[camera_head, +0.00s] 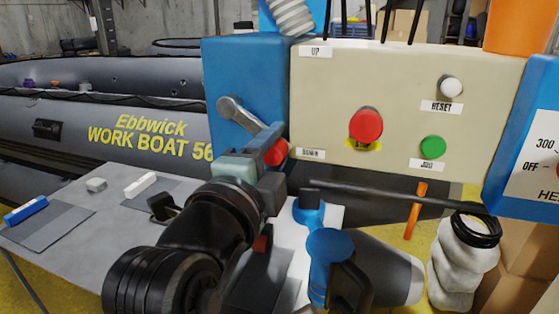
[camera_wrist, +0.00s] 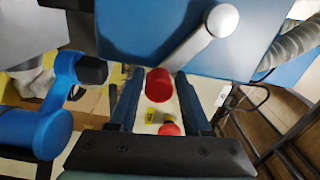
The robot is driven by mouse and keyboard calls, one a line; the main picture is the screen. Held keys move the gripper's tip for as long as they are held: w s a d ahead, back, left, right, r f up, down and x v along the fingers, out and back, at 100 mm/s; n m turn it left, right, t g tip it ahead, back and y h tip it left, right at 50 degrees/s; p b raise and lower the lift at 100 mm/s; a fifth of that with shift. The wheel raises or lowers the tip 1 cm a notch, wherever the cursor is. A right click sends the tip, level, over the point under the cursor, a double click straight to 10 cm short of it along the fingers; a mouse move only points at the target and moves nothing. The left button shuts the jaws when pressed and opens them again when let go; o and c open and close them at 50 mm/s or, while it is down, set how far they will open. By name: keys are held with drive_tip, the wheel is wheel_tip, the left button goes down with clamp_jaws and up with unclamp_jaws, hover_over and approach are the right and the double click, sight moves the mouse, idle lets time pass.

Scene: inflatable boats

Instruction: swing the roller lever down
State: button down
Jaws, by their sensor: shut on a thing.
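The roller lever (camera_head: 252,121) is a grey arm on the side of a blue housing (camera_head: 225,75), ending in a red knob (camera_head: 276,152). It slants down to the right, its knob level with the DOWN label (camera_head: 311,154) and well below the UP label (camera_head: 315,52). My gripper (camera_head: 270,158) is shut on the red knob, partly hiding it in the head view. In the wrist view the knob (camera_wrist: 159,85) sits between the two fingers (camera_wrist: 160,95), with the grey lever (camera_wrist: 200,38) running up to the right.
The beige panel (camera_head: 400,100) beside the lever carries a red mushroom button (camera_head: 366,125), a white RESET button (camera_head: 451,87) and a green button (camera_head: 433,147). A grey boat (camera_head: 90,120) is behind.

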drive_tip(key=shift+a+f, duration=0.2)
drive_tip(key=shift+f, duration=0.3)
drive_tip(key=c, duration=0.8)
unclamp_jaws()
drive_tip(key=shift+o, duration=1.4)
drive_tip(key=shift+a+r, duration=0.1)
drive_tip(key=shift+r, duration=0.1)
drive_tip(key=b+v, duration=0.3)
drive_tip(key=v, duration=1)
